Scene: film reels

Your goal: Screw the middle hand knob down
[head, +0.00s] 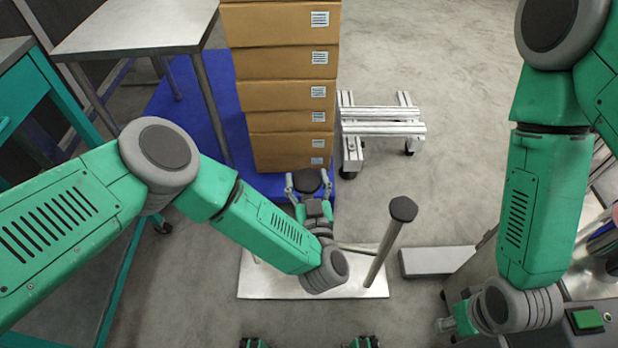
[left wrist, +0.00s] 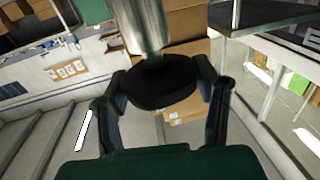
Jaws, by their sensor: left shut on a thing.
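A round black hand knob (head: 307,181) sits between the fingers of my left gripper (head: 307,178) near the middle of the head view. In the left wrist view the same knob (left wrist: 160,90) is flanked by both dark fingers, with a shiny metal post (left wrist: 139,28) joined to it. A second black knob (head: 403,209) tops a leaning metal post (head: 383,254) to the right, apart from my grippers. My left forearm hides part of the base plate (head: 262,285). My right gripper (head: 452,321) is at the lower right, beside the machine; its fingers are not clear.
Stacked cardboard boxes (head: 285,95) stand on a blue pallet (head: 215,85) behind the left gripper. A low metal frame cart (head: 380,128) stands right of them. A steel table (head: 140,25) is at the upper left. Open floor lies at the upper right.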

